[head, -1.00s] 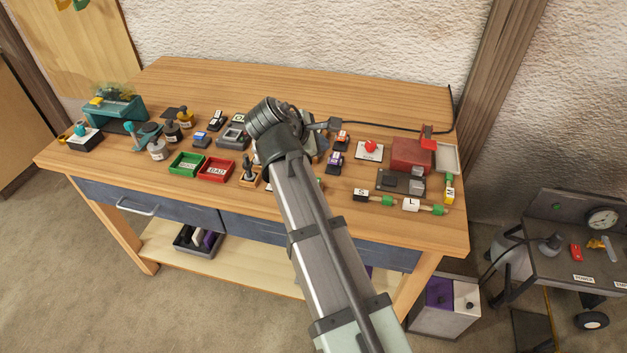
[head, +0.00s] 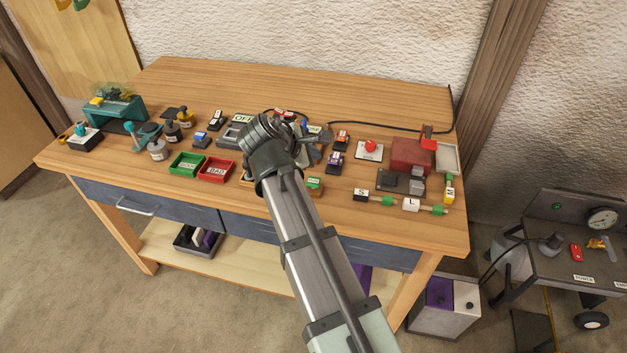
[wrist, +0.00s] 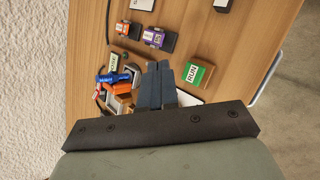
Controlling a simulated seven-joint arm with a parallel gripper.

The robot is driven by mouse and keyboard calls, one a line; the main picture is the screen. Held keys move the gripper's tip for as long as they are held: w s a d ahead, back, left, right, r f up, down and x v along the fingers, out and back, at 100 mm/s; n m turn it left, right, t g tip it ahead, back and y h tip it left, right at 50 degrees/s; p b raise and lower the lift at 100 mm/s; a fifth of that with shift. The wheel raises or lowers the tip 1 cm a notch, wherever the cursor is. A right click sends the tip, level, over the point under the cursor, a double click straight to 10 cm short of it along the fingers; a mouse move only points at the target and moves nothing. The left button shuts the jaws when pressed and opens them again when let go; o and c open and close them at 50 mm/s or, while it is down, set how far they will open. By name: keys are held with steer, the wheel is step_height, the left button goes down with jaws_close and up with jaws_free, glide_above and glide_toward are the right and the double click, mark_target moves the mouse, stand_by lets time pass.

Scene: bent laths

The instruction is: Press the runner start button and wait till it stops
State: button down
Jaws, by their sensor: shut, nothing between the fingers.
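A green block labelled RUN (wrist: 197,73) sits on the table in the wrist view, just right of my fingertips and apart from them in the picture. It shows in the head view as a small green block (head: 314,184) beside my arm, near the table's front. My gripper (wrist: 158,68) is shut and empty over the table. Its height above the table is hard to tell. In the head view my arm hides the fingers. Beside the fingers in the wrist view lies a device with a blue part (wrist: 114,78) and an orange part (wrist: 118,88), partly hidden by my gripper.
Purple (wrist: 153,37) and orange (wrist: 128,28) labelled blocks stand near the fingers. The head view shows a red button on a white plate (head: 369,150), a red box (head: 411,155), green (head: 186,163) and red (head: 216,170) trays, and an OFF sign (head: 243,118). The table's back is mostly clear.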

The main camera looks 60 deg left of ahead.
mark_target(311, 183)
steer(key=shift+f, duration=2.8)
steer(key=shift+f, duration=0.2)
steer(key=shift+f, duration=0.25)
steer(key=shift+f, duration=0.75)
stand_by(1.0)
steer(key=shift+r, duration=3.7)
